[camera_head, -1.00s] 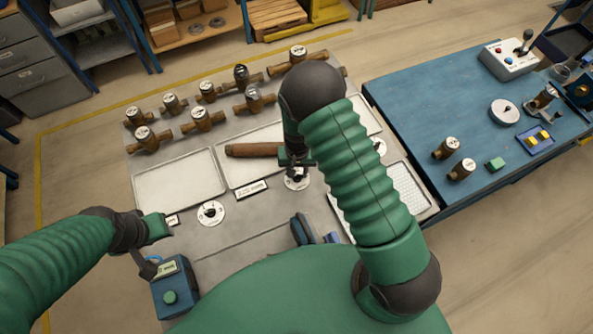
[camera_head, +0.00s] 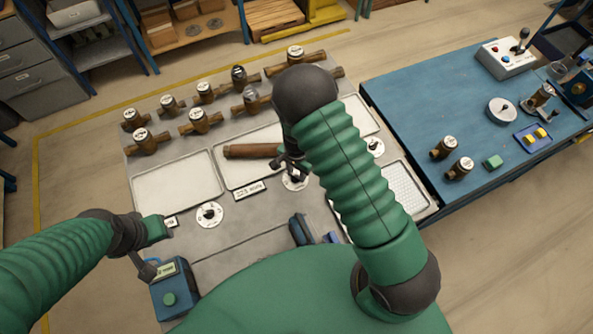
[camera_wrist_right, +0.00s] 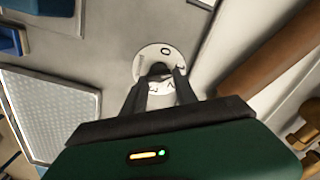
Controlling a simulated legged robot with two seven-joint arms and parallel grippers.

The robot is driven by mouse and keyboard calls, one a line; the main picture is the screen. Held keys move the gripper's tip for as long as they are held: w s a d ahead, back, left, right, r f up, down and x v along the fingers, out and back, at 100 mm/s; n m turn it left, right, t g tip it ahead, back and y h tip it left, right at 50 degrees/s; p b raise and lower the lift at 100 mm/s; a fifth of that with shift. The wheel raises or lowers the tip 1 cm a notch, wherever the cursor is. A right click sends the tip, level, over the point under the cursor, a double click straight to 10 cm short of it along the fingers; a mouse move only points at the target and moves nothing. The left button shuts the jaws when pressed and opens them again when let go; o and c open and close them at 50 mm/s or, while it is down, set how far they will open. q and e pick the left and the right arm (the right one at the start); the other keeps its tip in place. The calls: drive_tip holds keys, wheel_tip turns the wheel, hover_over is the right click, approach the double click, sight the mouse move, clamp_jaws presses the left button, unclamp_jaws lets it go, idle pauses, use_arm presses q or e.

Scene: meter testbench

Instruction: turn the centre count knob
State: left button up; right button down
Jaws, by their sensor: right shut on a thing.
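The centre count knob is a dark knob on a round white dial (camera_head: 294,183), on the grey bench in front of the middle tray. In the right wrist view the dial (camera_wrist_right: 152,54) shows a 0 mark and other figures around the knob (camera_wrist_right: 158,71). My right gripper (camera_head: 297,174) is at the dial from above, and its fingers (camera_wrist_right: 158,84) are closed around the knob, hiding part of it. My left gripper (camera_head: 160,228) is at the left near a small label; its jaws are too small to judge.
A left dial (camera_head: 209,214) and a right dial (camera_head: 374,147) sit on the same bench. A brown cylinder (camera_head: 250,151) lies at the middle tray. Several brass meters stand at the back.

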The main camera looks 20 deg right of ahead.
drive_tip(key=shift+w+r, duration=0.1)
drive_tip(key=shift+w, duration=0.05)
drive_tip(key=c, duration=1)
unclamp_jaws()
drive_tip(key=shift+a, duration=0.1)
drive_tip(key=shift+o, duration=0.2)
wheel_tip(320, 180, up, 17)
drive_tip(key=b, duration=0.2)
